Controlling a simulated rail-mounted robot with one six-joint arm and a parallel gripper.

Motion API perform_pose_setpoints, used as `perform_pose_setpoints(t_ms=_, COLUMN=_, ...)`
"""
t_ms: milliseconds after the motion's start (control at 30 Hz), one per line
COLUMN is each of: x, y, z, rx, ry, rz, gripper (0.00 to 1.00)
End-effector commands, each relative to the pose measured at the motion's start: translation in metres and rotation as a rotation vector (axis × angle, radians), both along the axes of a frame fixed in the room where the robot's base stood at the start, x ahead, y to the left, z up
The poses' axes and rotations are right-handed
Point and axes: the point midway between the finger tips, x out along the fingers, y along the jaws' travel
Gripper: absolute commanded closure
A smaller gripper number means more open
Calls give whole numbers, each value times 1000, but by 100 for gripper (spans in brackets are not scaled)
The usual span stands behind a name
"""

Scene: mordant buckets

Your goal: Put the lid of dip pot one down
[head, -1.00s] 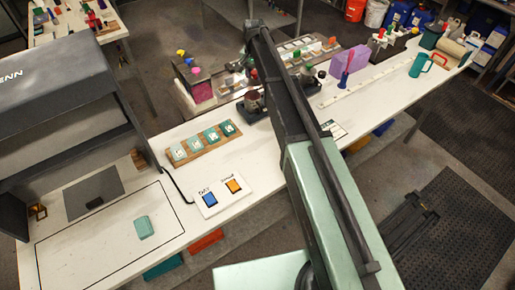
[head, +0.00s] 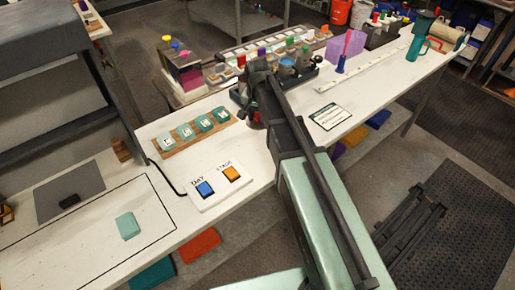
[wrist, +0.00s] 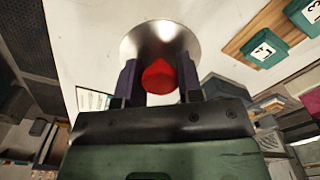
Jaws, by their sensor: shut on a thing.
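My gripper (wrist: 158,85) is shut on the red knob (wrist: 159,77) of a shiny metal lid (wrist: 150,42) in the wrist view. The lid's disc shows beyond the fingertips, over the white bench. In the head view my gripper is at the end of the dark arm, mostly hidden by it, with a bit of red (head: 256,117) showing low beside it. Dip pots (head: 287,68) stand in a dark tray just right of and behind the arm's end. The arm hides part of that area, and I cannot tell which one is dip pot one.
A wooden board with several numbered teal tiles (head: 203,125) lies left of my gripper. A white panel with blue and orange buttons (head: 216,186) is in front. A purple block (head: 346,46) stands to the right. Bare bench lies around the printed card (head: 329,116).

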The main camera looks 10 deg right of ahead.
Motion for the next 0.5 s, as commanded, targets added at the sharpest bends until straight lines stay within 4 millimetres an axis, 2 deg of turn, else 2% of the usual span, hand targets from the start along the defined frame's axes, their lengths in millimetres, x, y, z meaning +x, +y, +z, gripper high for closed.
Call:
perform_pose_setpoints(t_ms=33, x=0, y=0, z=-34, rx=0, ry=0, rz=0, gripper=90)
perform_pose_setpoints(t_ms=100, x=0, y=0, z=-48, rx=0, ry=0, rz=0, gripper=90)
perform_pose_setpoints(t_ms=333, x=0, y=0, z=-52, rx=0, ry=0, rz=0, gripper=90)
perform_pose_setpoints(t_ms=500, x=0, y=0, z=-88, rx=0, ry=0, rz=0, gripper=90)
